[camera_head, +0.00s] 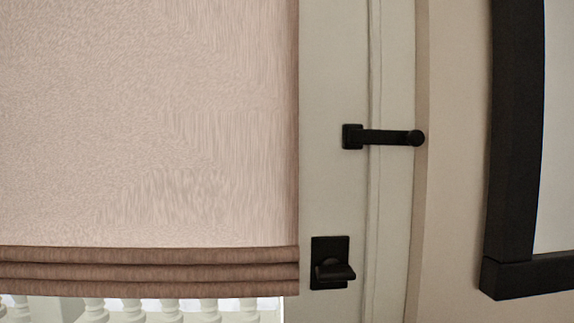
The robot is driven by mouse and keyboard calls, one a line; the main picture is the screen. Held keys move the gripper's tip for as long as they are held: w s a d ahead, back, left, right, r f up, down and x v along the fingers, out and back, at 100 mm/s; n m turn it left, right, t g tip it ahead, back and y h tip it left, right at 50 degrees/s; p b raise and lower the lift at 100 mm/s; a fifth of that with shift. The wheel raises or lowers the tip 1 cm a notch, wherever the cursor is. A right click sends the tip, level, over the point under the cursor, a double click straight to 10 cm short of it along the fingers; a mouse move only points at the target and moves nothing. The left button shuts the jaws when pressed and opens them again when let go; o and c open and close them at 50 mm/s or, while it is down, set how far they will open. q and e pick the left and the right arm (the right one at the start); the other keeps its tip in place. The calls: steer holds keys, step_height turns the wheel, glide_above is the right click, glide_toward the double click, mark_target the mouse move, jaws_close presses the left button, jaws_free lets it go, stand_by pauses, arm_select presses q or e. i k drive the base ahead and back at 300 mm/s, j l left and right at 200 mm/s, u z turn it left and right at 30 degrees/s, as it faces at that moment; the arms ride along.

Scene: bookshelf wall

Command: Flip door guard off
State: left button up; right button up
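A black door guard (388,137) is mounted in the upper middle right of the head view. Its square base sits on the white door (330,190), and its bar points right across the door's edge, over the frame strip, ending in a round knob. Below it on the door is a black plate with a turn knob or handle (331,272). Neither of my grippers shows in the view.
A pinkish fabric blind (150,120) with brown folds covers the door's window at the left. White balusters (135,308) show beneath it. A thick black frame (515,140) hangs on the beige wall at the right.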

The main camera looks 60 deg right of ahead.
mark_target(414, 138)
steer(key=z, duration=2.45)
